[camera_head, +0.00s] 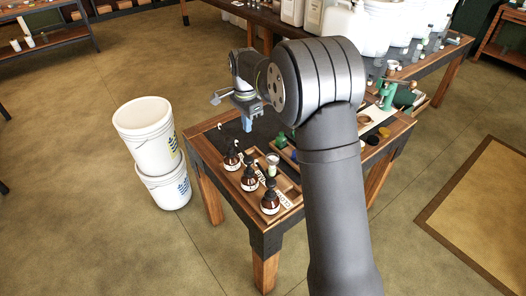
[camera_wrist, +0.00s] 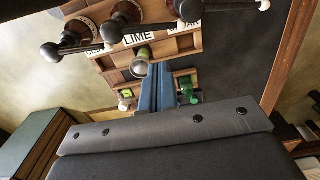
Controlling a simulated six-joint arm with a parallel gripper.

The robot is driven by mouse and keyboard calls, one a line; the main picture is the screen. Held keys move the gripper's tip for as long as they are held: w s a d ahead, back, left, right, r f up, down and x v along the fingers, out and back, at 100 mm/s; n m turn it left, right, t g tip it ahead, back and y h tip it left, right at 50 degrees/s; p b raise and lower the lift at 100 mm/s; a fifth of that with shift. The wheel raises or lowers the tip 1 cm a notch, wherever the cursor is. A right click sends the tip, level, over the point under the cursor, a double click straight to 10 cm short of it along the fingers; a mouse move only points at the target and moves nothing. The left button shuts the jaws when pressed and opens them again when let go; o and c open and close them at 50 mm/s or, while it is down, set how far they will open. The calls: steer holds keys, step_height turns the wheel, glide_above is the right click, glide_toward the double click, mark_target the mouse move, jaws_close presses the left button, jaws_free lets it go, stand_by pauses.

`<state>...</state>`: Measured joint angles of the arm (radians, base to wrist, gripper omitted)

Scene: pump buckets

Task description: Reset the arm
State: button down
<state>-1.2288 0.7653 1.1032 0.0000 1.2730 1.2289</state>
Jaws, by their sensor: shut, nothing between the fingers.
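My gripper (camera_head: 247,123) hangs above the left part of the wooden table (camera_head: 265,240), clear of the table top. Its blue fingers are together and hold nothing. In the wrist view the shut blue fingers (camera_wrist: 157,88) point toward the wooden tray (camera_wrist: 185,42). My grey arm crosses the right side of the table in the head view and hides part of it.
Brown pump bottles (camera_head: 249,178) stand in a row in the tray below my gripper. A green press (camera_head: 388,92) stands at the table's far right. Two stacked white buckets (camera_head: 146,128) stand on the floor at left. White containers (camera_head: 338,20) crowd the back table.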

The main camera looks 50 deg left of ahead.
step_height(320, 180, down, 7)
steer(key=s, duration=0.1)
steer(key=shift+a, duration=0.2)
stand_by(0.5)
